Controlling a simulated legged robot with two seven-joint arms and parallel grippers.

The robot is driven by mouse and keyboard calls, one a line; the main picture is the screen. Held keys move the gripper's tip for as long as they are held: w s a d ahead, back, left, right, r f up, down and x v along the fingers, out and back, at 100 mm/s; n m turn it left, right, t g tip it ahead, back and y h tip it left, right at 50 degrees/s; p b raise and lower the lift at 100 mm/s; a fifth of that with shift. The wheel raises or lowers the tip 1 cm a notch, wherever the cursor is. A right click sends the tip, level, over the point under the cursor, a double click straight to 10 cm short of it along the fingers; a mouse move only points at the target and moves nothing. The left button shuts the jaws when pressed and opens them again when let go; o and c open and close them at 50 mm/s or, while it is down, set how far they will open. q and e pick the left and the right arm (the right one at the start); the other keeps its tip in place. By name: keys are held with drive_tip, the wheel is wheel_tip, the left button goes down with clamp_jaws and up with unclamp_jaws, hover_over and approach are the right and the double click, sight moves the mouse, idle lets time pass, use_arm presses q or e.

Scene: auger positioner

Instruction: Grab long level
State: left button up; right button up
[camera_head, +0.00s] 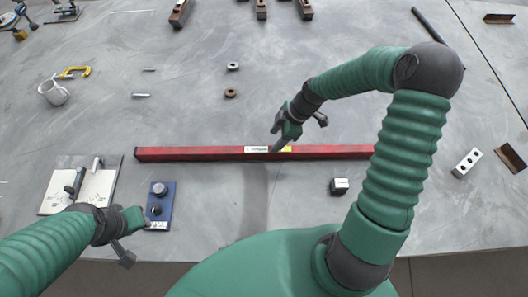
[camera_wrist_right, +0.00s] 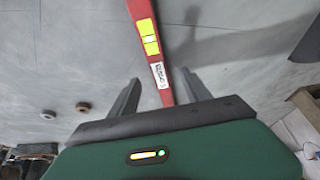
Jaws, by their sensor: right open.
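The long level (camera_head: 200,154) is a long red bar lying across the middle of the grey table, with a white label and a yellow-green vial near its middle. My right gripper (camera_head: 281,146) is at the level's middle, fingers pointing down. In the right wrist view the level (camera_wrist_right: 144,40) runs between the two open fingers (camera_wrist_right: 158,95), with the vial and label showing; I cannot tell whether the fingers touch it. My left gripper (camera_head: 135,238) is at the lower left near the blue block, away from the level; its jaw opening is unclear.
A blue block with knobs (camera_head: 160,205) and a pale plate with handles (camera_head: 55,195) lie at left. A mug (camera_head: 53,92) and yellow clamp (camera_head: 74,72) are farther back.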

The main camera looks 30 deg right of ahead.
sight(265, 149)
drive_tip(key=x, duration=0.9)
drive_tip(key=shift+w+f+p, duration=0.25)
drive_tip(key=shift+f+p, duration=0.05)
drive_tip(key=shift+f, duration=0.05)
drive_tip(key=shift+w+d+f, duration=0.1)
drive_tip(key=shift+w+f, duration=0.05)
drive_tip(key=shift+f, duration=0.05)
drive_tip(key=shift+r, duration=0.1)
clamp_jaws()
idle(0.5)
